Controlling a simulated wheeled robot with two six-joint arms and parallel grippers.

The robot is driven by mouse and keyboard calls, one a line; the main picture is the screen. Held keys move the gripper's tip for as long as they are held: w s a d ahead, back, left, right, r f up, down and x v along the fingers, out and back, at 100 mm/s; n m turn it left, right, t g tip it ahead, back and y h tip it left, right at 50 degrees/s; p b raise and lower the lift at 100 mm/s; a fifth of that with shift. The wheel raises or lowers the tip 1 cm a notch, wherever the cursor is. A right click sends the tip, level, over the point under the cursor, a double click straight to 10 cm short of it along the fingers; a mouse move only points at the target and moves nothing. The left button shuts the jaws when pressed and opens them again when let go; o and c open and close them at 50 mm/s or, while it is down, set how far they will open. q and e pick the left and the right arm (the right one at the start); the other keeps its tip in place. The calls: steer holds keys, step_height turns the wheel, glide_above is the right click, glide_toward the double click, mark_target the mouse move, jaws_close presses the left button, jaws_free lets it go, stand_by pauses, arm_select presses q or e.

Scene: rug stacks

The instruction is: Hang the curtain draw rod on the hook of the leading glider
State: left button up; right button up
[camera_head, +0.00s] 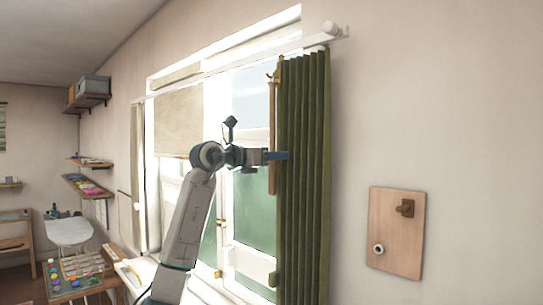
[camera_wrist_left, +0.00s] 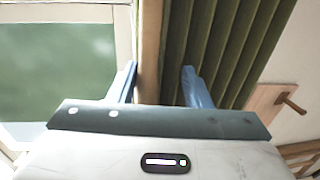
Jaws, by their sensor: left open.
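The curtain draw rod (camera_head: 272,115) is a thin wooden stick, upright along the left edge of the green curtain (camera_head: 305,180). Its top is by a small brass hook (camera_head: 271,76) below the curtain rail; I cannot tell whether it hangs on it. My left gripper (camera_head: 280,155) is level with the rod's middle part. In the left wrist view my left gripper (camera_wrist_left: 159,68) is open, its blue fingers either side of the rod (camera_wrist_left: 149,40), with a gap on the right where curtain folds show. The rod's ends are outside that view. My right gripper is not in view.
A white curtain rail (camera_head: 250,57) runs above the window. A wooden board (camera_head: 396,240) with a peg (camera_head: 405,208) is on the wall at right. Shelves (camera_head: 88,98) and a table with coloured items (camera_head: 75,275) stand at left. The wall between curtain and board is clear.

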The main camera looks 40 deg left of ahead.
arm_select(q)
steer(key=b+v, duration=0.6)
steer(key=v, duration=0.4)
steer(key=shift+s, duration=0.3)
steer(key=shift+a, duration=0.1)
